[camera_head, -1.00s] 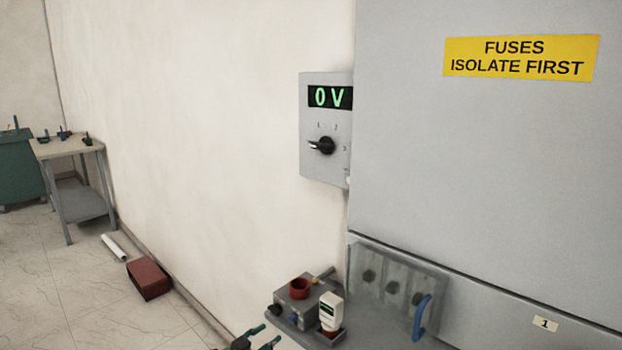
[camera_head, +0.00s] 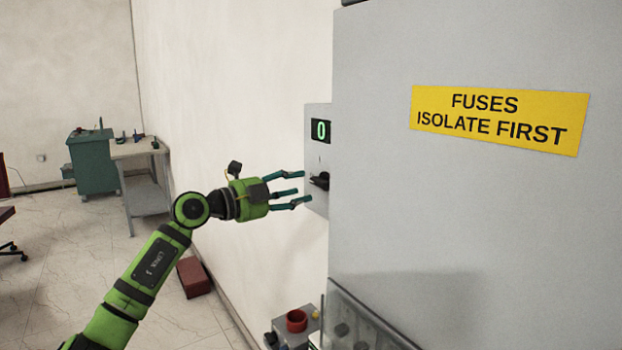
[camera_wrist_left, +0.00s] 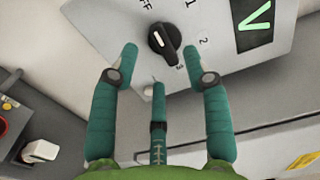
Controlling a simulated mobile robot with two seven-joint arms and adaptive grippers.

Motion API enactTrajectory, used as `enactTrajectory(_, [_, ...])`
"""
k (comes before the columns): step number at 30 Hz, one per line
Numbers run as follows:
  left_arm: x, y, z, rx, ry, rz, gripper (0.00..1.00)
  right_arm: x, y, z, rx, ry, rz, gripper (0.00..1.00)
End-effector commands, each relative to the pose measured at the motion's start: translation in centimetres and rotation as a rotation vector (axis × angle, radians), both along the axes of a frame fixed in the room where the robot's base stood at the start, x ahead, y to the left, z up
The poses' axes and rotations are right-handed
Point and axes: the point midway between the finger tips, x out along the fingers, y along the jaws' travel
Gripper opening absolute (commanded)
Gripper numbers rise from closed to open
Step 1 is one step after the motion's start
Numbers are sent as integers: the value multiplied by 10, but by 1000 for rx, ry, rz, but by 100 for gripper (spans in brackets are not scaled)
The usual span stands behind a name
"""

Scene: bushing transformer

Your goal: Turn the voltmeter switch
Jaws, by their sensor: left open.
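The voltmeter panel (camera_head: 316,150) is a grey box on the wall, partly hidden by the large cabinet. Its green display reads 0 in the head view. Its black rotary switch (camera_head: 320,181) sits below the display; it also shows in the left wrist view (camera_wrist_left: 164,42), with a white pointer mark and dial markings around it. My left gripper (camera_head: 301,188) is open and faces the switch. In the left wrist view its teal fingers (camera_wrist_left: 160,60) point at the switch, one on either side and one below in the picture. I see no clear contact. My right gripper is not in view.
The large grey cabinet (camera_head: 470,230) with a yellow warning label (camera_head: 498,118) stands close on the right. A red box (camera_head: 194,277) lies on the floor; a table (camera_head: 140,150) stands farther back.

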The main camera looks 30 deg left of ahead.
Motion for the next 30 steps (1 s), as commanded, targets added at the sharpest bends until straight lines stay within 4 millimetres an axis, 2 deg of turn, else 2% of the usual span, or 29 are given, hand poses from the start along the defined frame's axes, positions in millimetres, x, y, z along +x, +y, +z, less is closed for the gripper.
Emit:
enactTrajectory(1, [8, -4, 7, -6, -2, -2, 48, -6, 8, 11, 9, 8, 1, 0])
enactTrajectory(5, [24, -11, 5, -5, -1, -2, 48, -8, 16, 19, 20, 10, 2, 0])
enactTrajectory(13, [36, -15, 0, -1, 0, -1, 48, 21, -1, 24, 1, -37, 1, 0])
enactTrajectory(17, [36, -15, 0, 0, 0, -1, 48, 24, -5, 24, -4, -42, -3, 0])
enactTrajectory(18, [35, -15, 0, 0, 0, -1, 44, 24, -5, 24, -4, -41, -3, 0])
enactTrajectory(20, [35, -15, 0, 0, 0, -1, 20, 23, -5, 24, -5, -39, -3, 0])
enactTrajectory(21, [35, -15, 0, 0, 0, -1, 4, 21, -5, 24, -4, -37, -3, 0])
enactTrajectory(22, [35, -15, 0, -1, 0, -1, 0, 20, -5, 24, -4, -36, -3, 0])
enactTrajectory(30, [35, -15, -1, 6, -2, -2, 0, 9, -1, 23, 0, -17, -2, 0])
